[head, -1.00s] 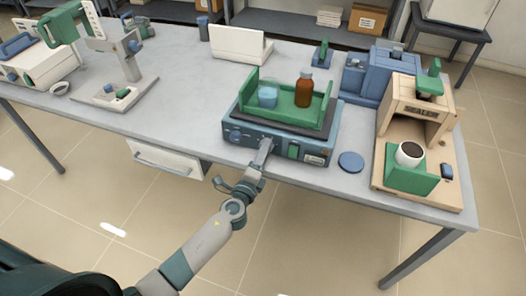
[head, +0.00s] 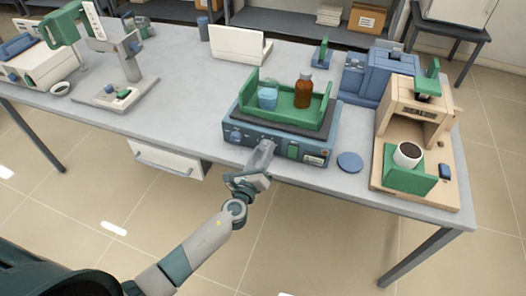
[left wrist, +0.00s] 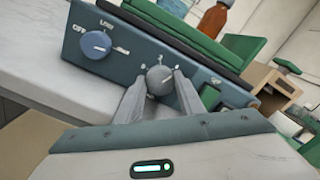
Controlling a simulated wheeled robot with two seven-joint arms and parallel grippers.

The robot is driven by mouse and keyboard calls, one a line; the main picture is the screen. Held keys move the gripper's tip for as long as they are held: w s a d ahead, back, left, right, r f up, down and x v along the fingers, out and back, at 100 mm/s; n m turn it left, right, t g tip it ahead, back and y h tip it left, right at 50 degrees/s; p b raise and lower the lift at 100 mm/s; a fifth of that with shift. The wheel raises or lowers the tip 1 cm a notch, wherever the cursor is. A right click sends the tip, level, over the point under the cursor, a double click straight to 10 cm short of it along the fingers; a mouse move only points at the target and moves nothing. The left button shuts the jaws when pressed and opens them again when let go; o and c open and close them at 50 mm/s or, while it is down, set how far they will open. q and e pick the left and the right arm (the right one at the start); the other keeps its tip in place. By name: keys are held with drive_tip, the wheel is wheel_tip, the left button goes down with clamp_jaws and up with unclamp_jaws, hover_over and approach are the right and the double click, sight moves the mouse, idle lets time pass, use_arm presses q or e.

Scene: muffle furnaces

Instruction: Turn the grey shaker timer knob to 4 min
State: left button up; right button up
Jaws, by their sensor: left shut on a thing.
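The shaker (head: 235,136) is a blue box with a green tray on top, on the front of the table. Its grey timer knob (left wrist: 159,78) shows in the left wrist view, with a white pointer line and small scale marks around it, too small to read surely. My left gripper (left wrist: 155,88) has its two fingers on either side of this knob and is shut on it. In the head view the left gripper (head: 262,150) hides the grey knob. A blue knob (left wrist: 96,44) with OFF and LOW marks sits left of it on the panel. My right gripper is not in view.
The green tray (head: 290,118) holds a brown bottle (head: 303,92) and a blue beaker (head: 267,97). A green switch (head: 293,151) is right of the gripper. A blue disc (head: 350,162) and a wooden machine (head: 445,192) stand further right.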

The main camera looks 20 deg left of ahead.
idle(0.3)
use_arm(q)
drive_tip(key=o, duration=1)
drive_tip(key=shift+o, duration=0.2)
drive_tip(key=shift+s, duration=0.15)
drive_tip(key=shift+s+f, duration=0.1)
drive_tip(key=shift+s, duration=0.45)
drive_tip(key=s+b, duration=0.3)
drive_tip(key=s, duration=1.3)
drive_tip(key=shift+a+b, duration=0.3)
drive_tip(key=shift+b, duration=0.1)
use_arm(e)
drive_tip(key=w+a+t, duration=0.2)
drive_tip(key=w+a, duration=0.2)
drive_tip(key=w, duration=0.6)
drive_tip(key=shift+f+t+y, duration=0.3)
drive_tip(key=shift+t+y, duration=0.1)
